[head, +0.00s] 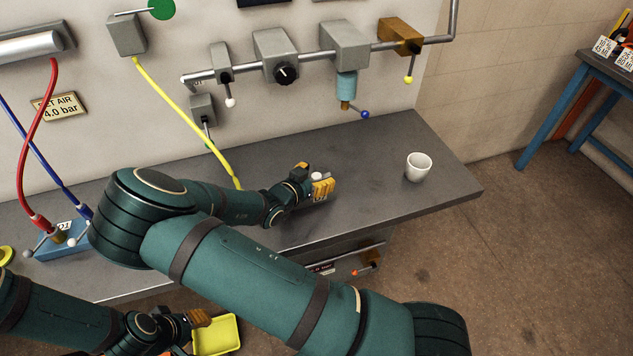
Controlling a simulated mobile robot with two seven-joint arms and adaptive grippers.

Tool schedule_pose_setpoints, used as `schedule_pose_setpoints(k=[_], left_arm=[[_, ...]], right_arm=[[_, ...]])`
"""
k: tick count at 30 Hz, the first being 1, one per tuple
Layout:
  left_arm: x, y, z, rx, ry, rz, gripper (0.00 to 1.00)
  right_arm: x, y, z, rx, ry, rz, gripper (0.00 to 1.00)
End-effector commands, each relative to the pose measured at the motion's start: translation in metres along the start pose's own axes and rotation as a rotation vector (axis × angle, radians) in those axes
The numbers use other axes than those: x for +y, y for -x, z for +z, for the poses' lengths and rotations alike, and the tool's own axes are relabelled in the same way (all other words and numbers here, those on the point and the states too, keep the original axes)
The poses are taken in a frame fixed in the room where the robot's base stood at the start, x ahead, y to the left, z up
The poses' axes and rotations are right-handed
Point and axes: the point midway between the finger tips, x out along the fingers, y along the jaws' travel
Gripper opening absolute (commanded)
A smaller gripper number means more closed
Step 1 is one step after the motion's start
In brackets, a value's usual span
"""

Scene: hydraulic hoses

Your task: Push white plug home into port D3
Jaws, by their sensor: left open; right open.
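My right gripper (314,179) is open over the grey bench, its yellow-orange fingertips around a small white rounded piece (316,176). This may be the white plug; most of it is hidden, and I cannot tell how deep it sits. A small label, too small to read, shows just below the fingertips. I cannot make out port D3 itself. My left gripper (197,333) is low at the bottom left, in front of the bench, open and partly hidden by my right arm; I see nothing in it.
A white cup (418,168) stands on the bench (385,200) to the right. A blue block (62,243) takes red and blue hoses at the left. A yellow hose (176,100) hangs behind my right forearm. A yellow tray (225,337) is beside my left gripper. Pipe fittings (344,45) overhang the back.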

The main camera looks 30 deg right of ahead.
Motion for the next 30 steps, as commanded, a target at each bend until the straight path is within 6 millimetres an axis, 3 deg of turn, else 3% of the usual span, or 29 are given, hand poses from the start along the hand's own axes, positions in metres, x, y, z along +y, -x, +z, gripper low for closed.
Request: schedule_pose_setpoints(k=[7,12,24,30], left_arm=[[0.000,0.000,0.000,0.000,0.000,0.000,0.39],[0.000,0.000,0.000,0.000,0.000,0.000,0.39],[0.000,0.000,0.000,0.000,0.000,0.000,0.39],[0.002,0.005,-0.001,0.000,0.000,0.001,0.39]], right_arm=[[0.000,-0.001,0.000,0.000,0.000,0.000,0.62],[0.000,-0.001,0.000,0.000,0.000,0.000,0.03],[0.000,0.000,-0.002,-0.001,-0.001,0.000,0.03],[-0.001,0.007,-0.025,-0.002,-0.004,-0.001,0.03]])
